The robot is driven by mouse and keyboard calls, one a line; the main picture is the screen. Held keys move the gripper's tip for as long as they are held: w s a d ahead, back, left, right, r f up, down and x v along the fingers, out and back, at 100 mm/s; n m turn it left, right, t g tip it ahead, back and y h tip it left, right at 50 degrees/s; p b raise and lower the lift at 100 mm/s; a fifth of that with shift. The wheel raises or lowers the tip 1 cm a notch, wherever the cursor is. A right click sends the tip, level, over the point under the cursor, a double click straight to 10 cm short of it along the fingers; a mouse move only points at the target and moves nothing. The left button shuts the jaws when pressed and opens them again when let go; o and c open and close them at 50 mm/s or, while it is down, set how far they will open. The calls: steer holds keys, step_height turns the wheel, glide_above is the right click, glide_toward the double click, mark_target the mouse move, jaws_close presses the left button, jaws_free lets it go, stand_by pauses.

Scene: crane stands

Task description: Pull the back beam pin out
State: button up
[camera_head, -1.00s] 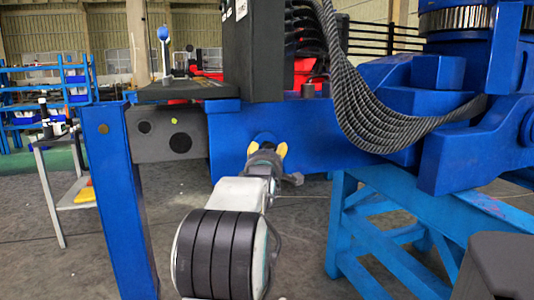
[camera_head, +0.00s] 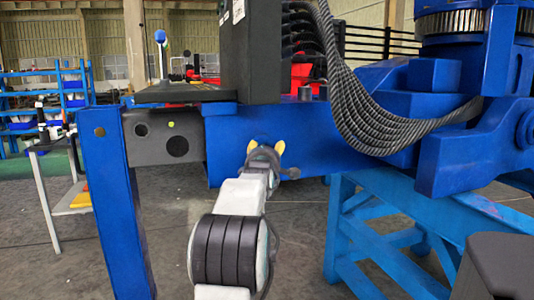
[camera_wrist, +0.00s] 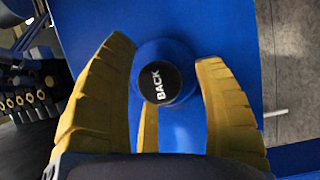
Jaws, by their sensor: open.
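The back beam pin (camera_wrist: 158,82) shows in the wrist view as a round black cap lettered "BACK", seated in a blue collar on the blue beam (camera_wrist: 215,20). My gripper (camera_wrist: 165,80) is open, with its yellow fingers on both sides of the cap and a third finger below it. I cannot tell whether any finger touches it. In the head view my gripper (camera_head: 265,147) is at the side face of the blue beam (camera_head: 325,140), and the pin is mostly hidden behind it.
A blue post (camera_head: 118,200) with a grey beam (camera_head: 165,138) stands to the left. Black hoses (camera_head: 365,110) hang over the beam. A light blue trestle (camera_head: 345,235) stands at the right. A white side table (camera_head: 50,200) is at far left. Open floor lies below the beam.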

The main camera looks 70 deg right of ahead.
jaws_close()
stand_by(0.5)
